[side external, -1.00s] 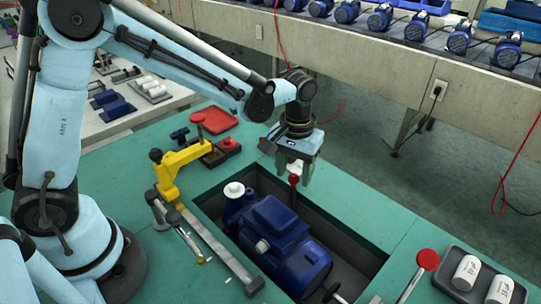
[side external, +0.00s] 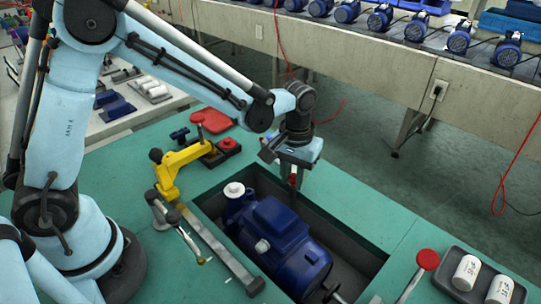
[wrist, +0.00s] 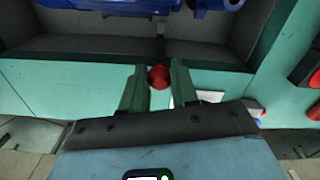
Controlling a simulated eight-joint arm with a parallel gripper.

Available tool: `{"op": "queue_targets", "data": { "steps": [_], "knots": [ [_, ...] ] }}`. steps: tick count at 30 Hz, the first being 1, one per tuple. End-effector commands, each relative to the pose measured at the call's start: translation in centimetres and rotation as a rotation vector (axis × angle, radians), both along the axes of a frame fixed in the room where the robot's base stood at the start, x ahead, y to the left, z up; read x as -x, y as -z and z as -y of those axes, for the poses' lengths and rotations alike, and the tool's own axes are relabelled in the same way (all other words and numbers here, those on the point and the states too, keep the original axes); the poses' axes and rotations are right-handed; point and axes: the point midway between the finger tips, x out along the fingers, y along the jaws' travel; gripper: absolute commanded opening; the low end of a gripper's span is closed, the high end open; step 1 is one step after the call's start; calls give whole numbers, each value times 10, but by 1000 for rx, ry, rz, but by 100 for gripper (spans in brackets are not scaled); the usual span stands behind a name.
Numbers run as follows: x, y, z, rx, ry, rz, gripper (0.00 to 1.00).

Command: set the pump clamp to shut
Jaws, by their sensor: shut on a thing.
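My gripper (side external: 292,180) is at the far edge of the pit, beyond the blue pump (side external: 283,232). In the wrist view its two green-grey fingers (wrist: 157,85) stand on either side of a red knob (wrist: 159,77). They are shut on this knob, which tops a lever at the pit edge; the lever's stem is mostly hidden. The pump lies in the pit with a white cap (side external: 234,190) on its left end. A yellow clamp arm (side external: 178,164) stands left of the pit. I cannot tell which part is labelled the pump clamp.
A second red-knobbed lever (side external: 428,259) and a grey tray (side external: 463,298) with white cylinders are at the right. A red tray (side external: 214,121) lies at the back left. A grey bar (side external: 222,247) runs along the pit's left edge.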

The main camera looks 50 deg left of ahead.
Motion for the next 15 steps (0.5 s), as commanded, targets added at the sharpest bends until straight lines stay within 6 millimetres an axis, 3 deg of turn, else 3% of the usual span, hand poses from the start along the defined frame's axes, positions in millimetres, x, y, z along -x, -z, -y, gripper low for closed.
{"op": "queue_targets", "data": {
  "steps": [5,15],
  "knots": [
    [2,0,0,0,0,0,0],
    [35,0,0,0,0,-1,0]
  ]
}}
